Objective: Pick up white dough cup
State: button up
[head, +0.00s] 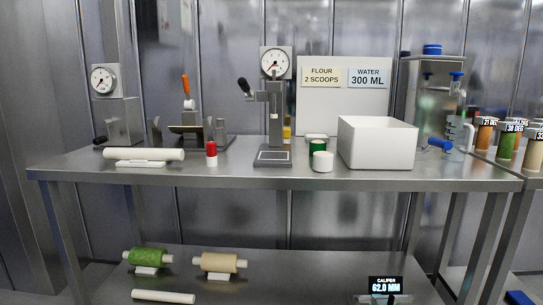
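A small white cup (323,162) stands upright near the front edge of the steel table (230,177), right of centre. It is in front of a dark green cylinder (317,148) and left of a large white box. Its contents cannot be made out. My gripper is not in view.
A press with a dial (275,62) stands left of the cup, and a white box (377,143) close on its right. Rolls (148,258) rest on the lower shelf. The table's front edge is clear.

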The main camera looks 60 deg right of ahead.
aim_at(322, 161)
jog(key=i, duration=1.1)
jog(key=z, duration=3.5)
